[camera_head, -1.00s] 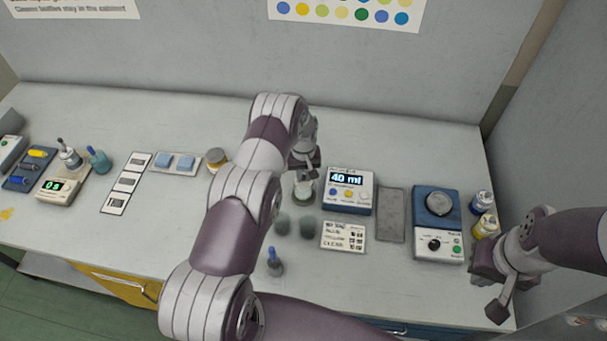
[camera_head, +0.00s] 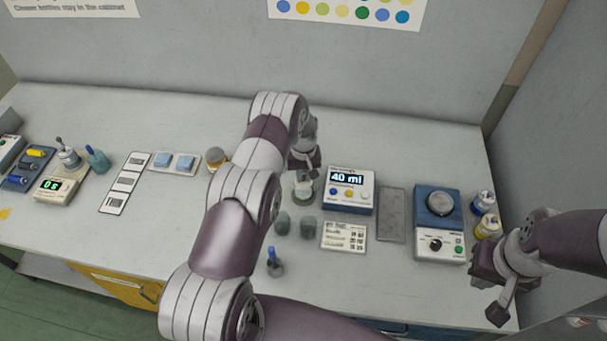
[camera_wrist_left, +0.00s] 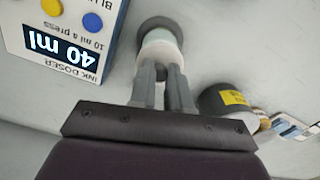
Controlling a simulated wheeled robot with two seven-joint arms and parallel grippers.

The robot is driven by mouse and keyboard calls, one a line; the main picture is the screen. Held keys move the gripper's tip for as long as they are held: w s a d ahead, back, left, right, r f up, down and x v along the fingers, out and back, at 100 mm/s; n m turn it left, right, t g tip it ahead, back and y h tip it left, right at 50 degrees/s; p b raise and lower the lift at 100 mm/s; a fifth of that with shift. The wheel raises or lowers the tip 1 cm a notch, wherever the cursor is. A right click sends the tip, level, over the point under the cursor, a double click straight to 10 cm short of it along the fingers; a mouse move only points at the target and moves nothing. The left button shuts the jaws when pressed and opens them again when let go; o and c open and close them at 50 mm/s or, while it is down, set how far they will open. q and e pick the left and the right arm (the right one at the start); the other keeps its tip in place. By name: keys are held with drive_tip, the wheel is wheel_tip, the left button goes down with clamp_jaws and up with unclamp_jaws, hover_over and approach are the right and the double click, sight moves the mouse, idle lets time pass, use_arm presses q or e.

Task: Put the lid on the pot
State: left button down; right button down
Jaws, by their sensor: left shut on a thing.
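My left gripper (camera_head: 304,174) is over the back middle of the bench, left of the ink doser, and partly hidden by my arm. In the left wrist view its fingers (camera_wrist_left: 162,90) are shut on the dark knob of a white lid (camera_wrist_left: 153,54). Pale green shows just beyond the lid, with a dark round rim behind it. The pot (camera_head: 304,193) is a small pale vessel directly below the gripper. The lid is close over the pot; whether it touches is unclear. My right gripper (camera_head: 492,290) is at the right front; its jaw opening is not clear.
The ink doser (camera_head: 348,190) reading 40 ml stands close right of the pot. Two dark cups (camera_head: 282,224) and a price-like card (camera_head: 344,236) are in front. A dark jar with a yellow label (camera_wrist_left: 226,104) is beside the fingers in the wrist view.

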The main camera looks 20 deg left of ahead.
use_arm(q)
drive_tip(key=shift+f+b, duration=0.1)
drive_tip(key=shift+b, duration=0.25)
idle(0.4)
idle(0.3)
drive_tip(key=c, duration=0.5)
unclamp_jaws()
drive_tip(key=shift+r+p, duration=1.85)
drive_tip(key=shift+r, duration=1.75)
clamp_jaws()
